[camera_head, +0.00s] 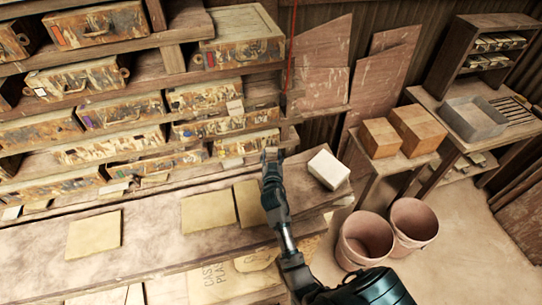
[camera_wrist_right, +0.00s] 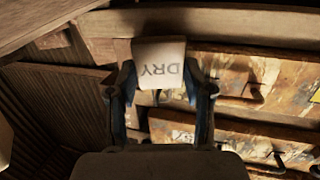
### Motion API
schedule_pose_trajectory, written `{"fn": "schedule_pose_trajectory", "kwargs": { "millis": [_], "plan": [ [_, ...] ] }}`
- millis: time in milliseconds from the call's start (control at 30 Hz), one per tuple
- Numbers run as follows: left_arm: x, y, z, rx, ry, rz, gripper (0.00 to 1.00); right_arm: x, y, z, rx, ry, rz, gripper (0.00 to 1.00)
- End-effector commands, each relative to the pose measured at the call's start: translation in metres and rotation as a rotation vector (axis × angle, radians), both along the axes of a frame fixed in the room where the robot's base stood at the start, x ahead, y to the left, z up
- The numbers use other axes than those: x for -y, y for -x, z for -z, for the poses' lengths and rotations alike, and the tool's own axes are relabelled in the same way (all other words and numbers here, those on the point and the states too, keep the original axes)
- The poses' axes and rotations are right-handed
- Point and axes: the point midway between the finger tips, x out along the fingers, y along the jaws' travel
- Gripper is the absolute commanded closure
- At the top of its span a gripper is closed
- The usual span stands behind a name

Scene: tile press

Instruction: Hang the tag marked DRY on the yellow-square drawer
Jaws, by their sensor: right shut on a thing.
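My right gripper (camera_head: 270,155) is in front of the lower right end of the drawer rack in the head view. In the right wrist view the gripper (camera_wrist_right: 160,88) is shut on a pale tag (camera_wrist_right: 160,62) marked DRY, which reads upside down. The tag is hard to make out in the head view. The nearest drawer (camera_head: 247,143) is just left of the gripper. Drawer fronts (camera_wrist_right: 245,75) also show beyond the tag in the wrist view. My left gripper is not in view.
Two pink buckets (camera_head: 365,240) and brown boxes (camera_head: 380,138) stand to the right.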

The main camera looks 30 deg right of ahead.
Motion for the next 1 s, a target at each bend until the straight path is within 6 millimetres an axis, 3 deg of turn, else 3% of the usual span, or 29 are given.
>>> {"fn": "schedule_pose_trajectory", "kwargs": {
  "millis": [200,233,333,733,1000],
  "plan": [
    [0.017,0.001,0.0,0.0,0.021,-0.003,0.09,-0.001,-0.001,-0.001,0.0,0.002,-0.001,0.96],
    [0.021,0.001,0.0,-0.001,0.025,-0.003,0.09,-0.002,0.0,-0.001,0.001,0.003,-0.001,0.42],
    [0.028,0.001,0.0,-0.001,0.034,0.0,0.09,-0.002,0.0,-0.001,0.0,0.003,-0.001,0.2],
    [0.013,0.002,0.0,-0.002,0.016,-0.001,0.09,-0.006,0.006,0.0,-0.001,0.002,-0.001,0.2],
    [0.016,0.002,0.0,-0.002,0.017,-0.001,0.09,-0.03,0.053,-0.004,-0.002,-0.002,0.0,0.2]
  ]
}}
